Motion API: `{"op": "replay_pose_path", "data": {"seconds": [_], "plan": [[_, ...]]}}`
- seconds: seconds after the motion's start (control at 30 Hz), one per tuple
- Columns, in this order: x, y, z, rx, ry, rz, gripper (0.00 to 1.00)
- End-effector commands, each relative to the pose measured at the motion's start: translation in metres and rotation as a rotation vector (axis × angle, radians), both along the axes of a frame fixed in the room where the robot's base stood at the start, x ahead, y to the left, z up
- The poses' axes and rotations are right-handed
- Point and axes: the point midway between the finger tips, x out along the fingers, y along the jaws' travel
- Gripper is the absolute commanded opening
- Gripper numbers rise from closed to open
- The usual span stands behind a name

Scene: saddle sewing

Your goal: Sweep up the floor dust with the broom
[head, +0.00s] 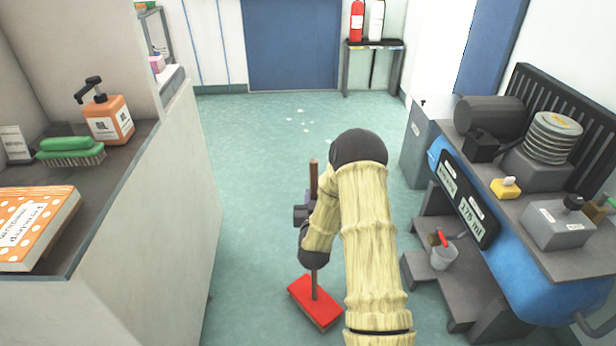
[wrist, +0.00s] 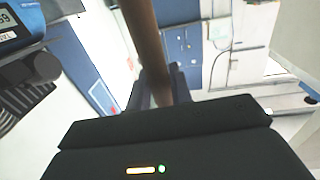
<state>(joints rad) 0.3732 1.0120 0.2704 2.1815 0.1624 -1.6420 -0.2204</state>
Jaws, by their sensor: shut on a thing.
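The broom has a brown stick and a red head (head: 317,302). My gripper (head: 307,208) is shut on the broom's stick, which stands close to upright. The red head is low, at or just above the green floor; I cannot tell if it touches. In the wrist view the brown stick (wrist: 146,45) runs up between the two fingers of my gripper (wrist: 158,88). The dust (head: 305,122) shows as several small pale bits on the floor, farther off than the broom and near the middle of the room. My arm hides part of the floor at right.
A counter (head: 150,215) on the left holds an orange pump bottle (head: 107,118), a green brush (head: 70,150) and a dotted book (head: 35,225). A blue machine (head: 470,215) with grey steps stands on the right. The floor (head: 255,150) between them is open up to the blue door (head: 290,45).

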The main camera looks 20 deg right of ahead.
Motion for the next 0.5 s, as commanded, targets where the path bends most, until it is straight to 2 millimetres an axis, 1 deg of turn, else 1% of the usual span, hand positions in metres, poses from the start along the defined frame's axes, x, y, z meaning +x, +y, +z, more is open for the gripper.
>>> {"op": "replay_pose_path", "data": {"seconds": [0.07, 0.13, 0.2, 0.27, 0.5], "plan": [[0.001, 0.007, 0.000, 0.004, -0.003, 0.002, 0.00], [0.001, 0.007, 0.007, 0.005, -0.002, -0.001, 0.00], [0.001, 0.006, 0.023, 0.002, -0.005, -0.001, 0.00], [0.001, 0.006, 0.027, 0.001, -0.005, -0.001, 0.00], [0.001, 0.005, 0.049, 0.000, -0.006, -0.003, 0.00]]}}
